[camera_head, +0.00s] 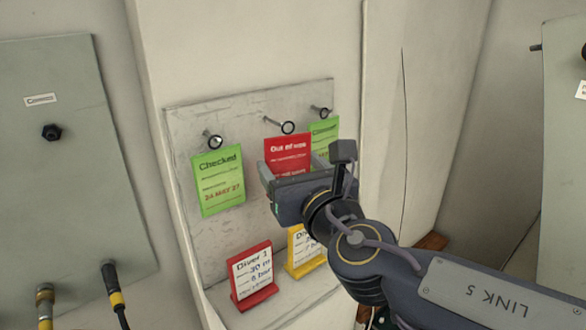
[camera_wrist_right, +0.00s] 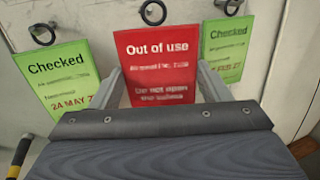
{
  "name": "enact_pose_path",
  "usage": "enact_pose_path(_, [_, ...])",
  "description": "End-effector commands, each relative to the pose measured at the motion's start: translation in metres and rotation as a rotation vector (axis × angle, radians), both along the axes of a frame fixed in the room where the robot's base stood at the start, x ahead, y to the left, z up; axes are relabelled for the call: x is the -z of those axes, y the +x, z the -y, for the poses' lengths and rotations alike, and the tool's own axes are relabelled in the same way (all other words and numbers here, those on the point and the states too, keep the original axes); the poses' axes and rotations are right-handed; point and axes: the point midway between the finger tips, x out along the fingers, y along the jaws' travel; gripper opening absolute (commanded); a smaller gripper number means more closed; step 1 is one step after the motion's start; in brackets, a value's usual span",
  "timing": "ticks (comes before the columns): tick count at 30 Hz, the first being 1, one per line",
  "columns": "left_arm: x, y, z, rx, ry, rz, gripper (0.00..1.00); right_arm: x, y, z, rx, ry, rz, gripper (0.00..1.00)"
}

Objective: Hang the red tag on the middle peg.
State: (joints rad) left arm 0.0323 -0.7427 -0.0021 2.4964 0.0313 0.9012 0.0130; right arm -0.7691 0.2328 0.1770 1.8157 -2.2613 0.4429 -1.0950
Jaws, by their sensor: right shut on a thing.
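The red "Out of use" tag (camera_head: 287,151) is held upright in my right gripper (camera_head: 293,172), in front of the board. In the right wrist view the red tag (camera_wrist_right: 156,62) stands between the two fingers. The middle peg (camera_head: 287,127) shows its ringed end just above the tag's top edge, also in the wrist view (camera_wrist_right: 153,12). I cannot tell whether the tag touches the peg. The tag's lower part is hidden behind my gripper in the head view. My left gripper is not in view.
Green "Checked" tags hang at the left peg (camera_head: 213,142) and right peg (camera_head: 321,113). Below, a red-framed diver card (camera_head: 253,275) and a yellow-framed card (camera_head: 304,250), partly hidden by my arm, stand on a ledge. A grey panel with hoses (camera_head: 75,170) is at left.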

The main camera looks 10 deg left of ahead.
Motion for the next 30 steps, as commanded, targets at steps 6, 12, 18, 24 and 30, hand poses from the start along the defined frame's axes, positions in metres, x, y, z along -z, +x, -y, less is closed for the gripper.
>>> enact_pose_path(6, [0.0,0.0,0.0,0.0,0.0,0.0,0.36,0.0,0.0,0.0,0.0,0.0,0.0,0.48])
enact_pose_path(12, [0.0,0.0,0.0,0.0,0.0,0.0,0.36,0.0,0.001,-0.001,0.0,0.0,0.0,0.48])
enact_pose_path(18, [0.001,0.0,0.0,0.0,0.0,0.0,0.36,0.0,0.005,-0.006,0.001,0.0,0.0,0.48])
enact_pose_path(24, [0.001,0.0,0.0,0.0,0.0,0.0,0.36,0.0,0.009,-0.011,0.001,0.0,0.0,0.48])
enact_pose_path(30, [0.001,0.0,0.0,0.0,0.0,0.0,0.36,0.0,0.012,-0.015,0.001,0.0,0.0,0.48])
